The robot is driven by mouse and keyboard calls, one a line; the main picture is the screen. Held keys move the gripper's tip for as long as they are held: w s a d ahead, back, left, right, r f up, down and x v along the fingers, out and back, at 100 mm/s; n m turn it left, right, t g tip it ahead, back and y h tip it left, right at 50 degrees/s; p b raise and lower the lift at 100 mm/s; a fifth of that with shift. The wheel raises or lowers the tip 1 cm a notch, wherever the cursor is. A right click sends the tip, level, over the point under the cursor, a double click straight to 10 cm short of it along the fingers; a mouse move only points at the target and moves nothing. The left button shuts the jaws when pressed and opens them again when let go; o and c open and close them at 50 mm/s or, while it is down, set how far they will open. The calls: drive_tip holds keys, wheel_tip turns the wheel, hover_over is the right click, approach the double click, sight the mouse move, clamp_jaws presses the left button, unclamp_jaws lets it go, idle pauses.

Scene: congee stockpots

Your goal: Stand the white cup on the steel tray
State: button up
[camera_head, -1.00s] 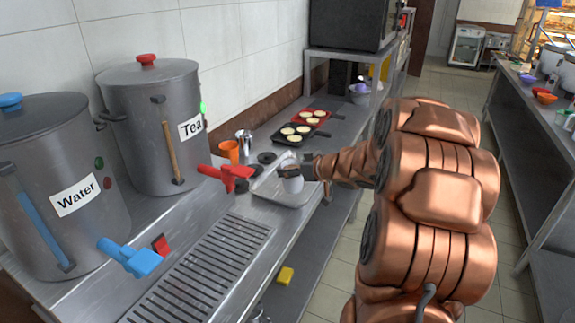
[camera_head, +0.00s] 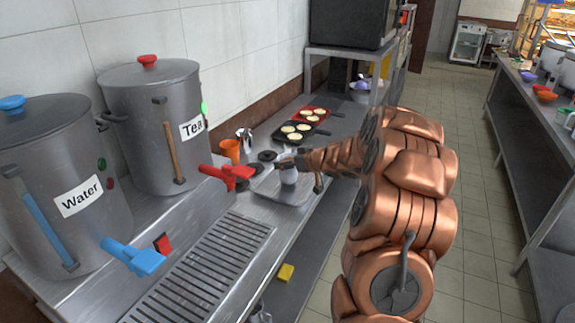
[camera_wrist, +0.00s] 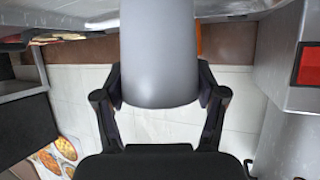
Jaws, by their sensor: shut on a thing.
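The white cup (camera_head: 289,177) is upright between the fingers of my gripper (camera_head: 285,164), over the middle of the steel tray (camera_head: 268,188). In the head view I cannot tell whether its base touches the tray or hangs just above it. In the wrist view the cup (camera_wrist: 160,60) fills the top middle, and my gripper (camera_wrist: 160,98) has a finger pressed on each side of it. The cup's rim and base are not clear in the wrist view.
The Tea pot (camera_head: 155,125) with its red tap (camera_head: 228,173) stands left of the tray. The Water pot (camera_head: 60,190) is nearer. An orange cup (camera_head: 230,150), a steel jug (camera_head: 245,140) and a black pan (camera_head: 294,133) sit behind. A drain grate (camera_head: 205,268) lies in front.

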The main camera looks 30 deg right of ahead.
drive_tip(key=shift+f, duration=0.55)
drive_tip(key=shift+f, duration=0.15)
drive_tip(key=o, duration=1.5)
drive_tip(key=shift+c, duration=0.2)
drive_tip(key=shift+r, duration=0.2)
drive_tip(key=v, duration=1.2)
drive_tip(key=shift+s, duration=0.1)
